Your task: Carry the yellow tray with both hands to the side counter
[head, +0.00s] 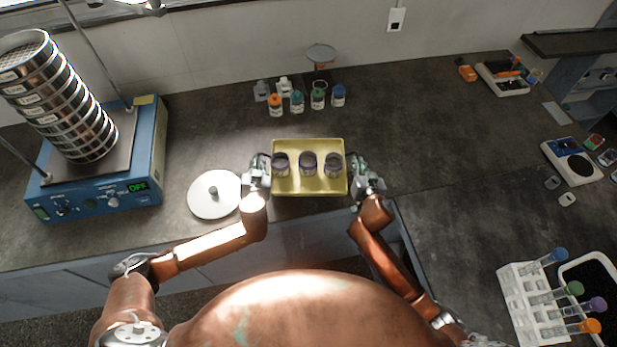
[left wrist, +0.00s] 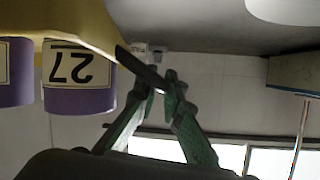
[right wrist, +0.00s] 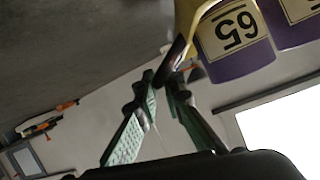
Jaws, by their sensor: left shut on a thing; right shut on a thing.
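The yellow tray (head: 310,190) is at the middle of the head view, near the counter's front edge, with three dark jars (head: 308,163) in a row inside it. My left gripper (head: 264,170) is shut on the tray's left side. My right gripper (head: 358,178) is shut on its right side. In the left wrist view the fingers (left wrist: 160,85) close on a dark handle by the yellow tray (left wrist: 90,22), beside a purple jar labelled 27 (left wrist: 78,75). In the right wrist view the fingers (right wrist: 170,82) close on a dark handle beside a purple jar labelled 65 (right wrist: 236,45).
A blue sieve shaker (head: 140,170) with a sieve stack (head: 60,100) stands left. A white round lid (head: 214,195) lies left of the tray. Several small bottles (head: 297,102) stand behind. The right counter holds a scale (head: 572,162) and a tube rack (head: 530,305), with clear surface (head: 460,200) between.

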